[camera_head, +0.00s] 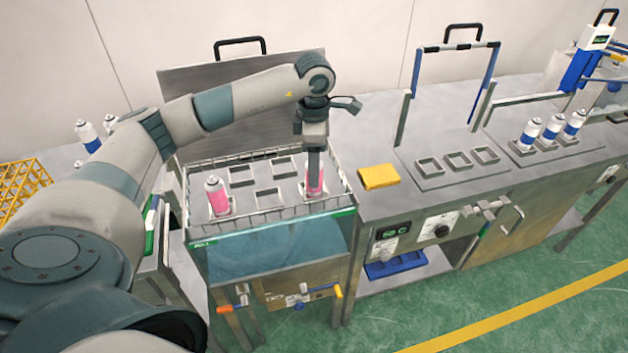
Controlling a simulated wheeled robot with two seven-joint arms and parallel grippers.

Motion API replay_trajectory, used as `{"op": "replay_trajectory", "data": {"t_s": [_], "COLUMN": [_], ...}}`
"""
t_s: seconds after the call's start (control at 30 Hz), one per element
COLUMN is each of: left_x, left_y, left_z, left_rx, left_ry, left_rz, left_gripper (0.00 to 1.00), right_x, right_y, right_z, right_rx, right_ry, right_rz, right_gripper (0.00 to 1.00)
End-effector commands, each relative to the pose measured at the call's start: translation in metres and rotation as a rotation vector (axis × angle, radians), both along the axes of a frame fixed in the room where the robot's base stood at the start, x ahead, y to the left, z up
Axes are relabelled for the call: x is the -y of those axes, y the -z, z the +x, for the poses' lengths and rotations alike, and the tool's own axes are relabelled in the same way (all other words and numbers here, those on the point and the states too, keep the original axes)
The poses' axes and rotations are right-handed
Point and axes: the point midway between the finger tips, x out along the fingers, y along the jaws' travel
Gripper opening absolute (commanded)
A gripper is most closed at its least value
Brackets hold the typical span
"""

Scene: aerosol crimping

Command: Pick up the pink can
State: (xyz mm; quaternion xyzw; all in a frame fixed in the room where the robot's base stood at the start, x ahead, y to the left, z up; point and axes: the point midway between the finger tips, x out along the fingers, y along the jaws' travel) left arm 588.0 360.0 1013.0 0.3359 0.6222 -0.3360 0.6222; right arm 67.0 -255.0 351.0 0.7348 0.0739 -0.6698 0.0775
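Two pink-and-white cans stand in the wire-railed bath station. One pink can (218,200) stands upright in the front left holder, clear of any gripper. The other pink can (315,187) is at the right side of the station, directly under and partly behind my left gripper (314,172). My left gripper points straight down with its fingers at the top of that can. The fingers overlap the can, so I cannot tell whether they are closed on it. My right gripper is not in view.
Empty square holders (270,198) lie between the two cans. A wire rail (262,221) surrounds the station. A yellow block (379,176) lies on the bench to the right. Several blue-and-white cans (552,127) stand farther right, and a raised lid (225,95) stands behind.

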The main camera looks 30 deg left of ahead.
Motion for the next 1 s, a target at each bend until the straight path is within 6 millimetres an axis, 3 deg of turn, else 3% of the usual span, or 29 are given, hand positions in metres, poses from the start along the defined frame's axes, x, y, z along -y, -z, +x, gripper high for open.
{"op": "replay_trajectory", "data": {"t_s": [0.37, 0.7, 1.0], "left_x": [-0.001, -0.001, -0.001], "left_y": [0.005, 0.04, 0.052], "left_z": [0.0, 0.0, 0.0], "left_rx": [-0.003, -0.004, 0.0], "left_ry": [-0.001, -0.001, 0.0], "left_rz": [0.001, -0.001, 0.0], "left_gripper": [0.56, 0.56, 0.56], "right_x": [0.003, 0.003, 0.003], "right_y": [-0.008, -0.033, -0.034], "right_z": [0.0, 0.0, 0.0], "right_rx": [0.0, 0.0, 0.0], "right_ry": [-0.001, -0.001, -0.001], "right_rz": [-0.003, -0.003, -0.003], "right_gripper": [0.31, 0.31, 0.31]}}
